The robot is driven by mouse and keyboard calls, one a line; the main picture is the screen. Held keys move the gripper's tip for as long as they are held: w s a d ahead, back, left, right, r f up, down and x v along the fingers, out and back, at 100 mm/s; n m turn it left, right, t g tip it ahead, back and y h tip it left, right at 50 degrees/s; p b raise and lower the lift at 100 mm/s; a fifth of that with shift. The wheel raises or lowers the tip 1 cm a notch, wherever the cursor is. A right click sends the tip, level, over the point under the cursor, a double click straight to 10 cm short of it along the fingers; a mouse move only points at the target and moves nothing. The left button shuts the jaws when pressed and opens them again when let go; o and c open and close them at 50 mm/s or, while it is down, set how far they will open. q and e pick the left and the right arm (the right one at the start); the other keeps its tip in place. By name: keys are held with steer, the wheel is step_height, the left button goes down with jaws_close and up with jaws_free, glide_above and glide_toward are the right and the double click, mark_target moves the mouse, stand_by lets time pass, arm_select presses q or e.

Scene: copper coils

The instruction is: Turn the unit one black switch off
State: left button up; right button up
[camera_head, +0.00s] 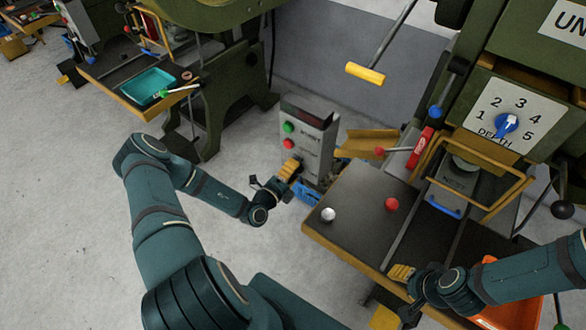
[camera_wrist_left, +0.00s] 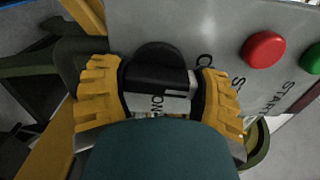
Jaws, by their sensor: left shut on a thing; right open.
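The unit's grey control box (camera_head: 320,135) stands behind the near table, with a green and a red button on its front. My left gripper (camera_head: 290,170) is at the lower front of this box. In the left wrist view its yellow ribbed fingers (camera_wrist_left: 160,98) are shut on the black switch (camera_wrist_left: 160,80), one on each side. The switch knob is partly hidden by the gripper, and labels show around it. In the head view the switch is hidden. My right gripper (camera_head: 402,283) is open at the near table's front edge, partly hidden by its wrist.
A red button (camera_wrist_left: 265,50) and a green button (camera_wrist_left: 314,60) sit close right of the switch in the wrist view. A black-topped table (camera_head: 350,240) carries a white and a red ball knob. An orange tray (camera_head: 510,305) lies at lower right. Open floor is at left.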

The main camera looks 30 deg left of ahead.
arm_select(q)
steer(key=shift+s+f+n, duration=0.1)
steer(key=shift+n, duration=0.4)
steer(key=o, duration=1.2)
steer(key=s, duration=0.8)
steer(key=s+a, duration=0.1)
steer(key=s, duration=0.3)
